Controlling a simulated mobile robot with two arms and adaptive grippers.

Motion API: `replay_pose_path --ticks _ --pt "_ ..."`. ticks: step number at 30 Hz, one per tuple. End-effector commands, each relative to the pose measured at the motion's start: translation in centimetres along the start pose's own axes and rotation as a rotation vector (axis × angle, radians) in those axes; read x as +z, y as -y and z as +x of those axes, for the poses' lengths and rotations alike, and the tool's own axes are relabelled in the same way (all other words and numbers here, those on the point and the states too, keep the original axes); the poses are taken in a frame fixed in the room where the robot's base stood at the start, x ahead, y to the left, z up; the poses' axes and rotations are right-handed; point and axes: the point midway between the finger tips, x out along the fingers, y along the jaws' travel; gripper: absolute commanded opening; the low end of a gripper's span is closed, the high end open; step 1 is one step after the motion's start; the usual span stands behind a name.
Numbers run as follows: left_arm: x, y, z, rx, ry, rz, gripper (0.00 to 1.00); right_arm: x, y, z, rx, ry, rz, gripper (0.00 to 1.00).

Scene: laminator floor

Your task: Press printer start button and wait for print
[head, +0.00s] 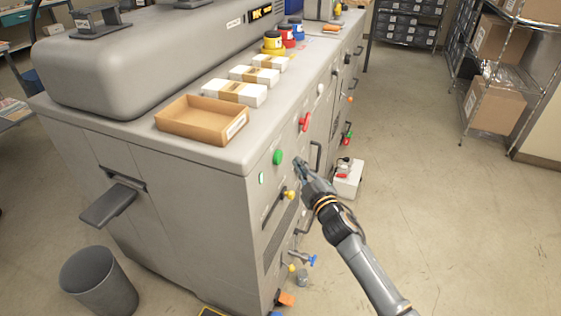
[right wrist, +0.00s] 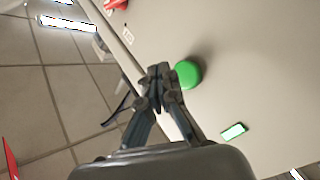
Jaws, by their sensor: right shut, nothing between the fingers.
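A large grey printer (head: 180,175) fills the left and middle of the head view. A round green button (head: 278,157) sits on its side panel near the top edge; it also shows in the right wrist view (right wrist: 188,74). A small lit green-white indicator (head: 261,178) is beside it, also in the right wrist view (right wrist: 234,131). My right gripper (head: 298,165) is shut and empty. Its fingertips are just right of the green button in the head view; in the right wrist view (right wrist: 160,72) they appear beside it. I cannot tell any contact. My left gripper is out of view.
A red handle (head: 304,122) and a yellow knob (head: 289,194) stick out of the panel. An open cardboard tray (head: 203,119) and white paper packs (head: 234,92) lie on top. A grey bin (head: 98,281) stands front left.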

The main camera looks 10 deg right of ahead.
Motion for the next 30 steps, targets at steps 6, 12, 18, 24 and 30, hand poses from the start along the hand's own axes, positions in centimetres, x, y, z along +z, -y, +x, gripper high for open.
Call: replay_pose_path --ticks 6,12,18,24,30 --pt "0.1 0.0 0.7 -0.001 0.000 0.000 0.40 -0.9 0.9 1.3 0.001 0.001 0.001 0.00" --pt "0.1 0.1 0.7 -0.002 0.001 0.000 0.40 -1.1 1.1 1.5 0.000 0.001 0.000 0.00" --pt "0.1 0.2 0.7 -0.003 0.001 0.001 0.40 -1.1 1.1 1.5 0.000 0.001 0.000 0.00" --pt "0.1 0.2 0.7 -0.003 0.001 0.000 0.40 -1.1 1.1 1.5 0.000 0.000 0.000 0.00" --pt "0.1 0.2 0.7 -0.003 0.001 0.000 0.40 -1.1 1.1 1.5 0.000 0.001 0.000 0.00"
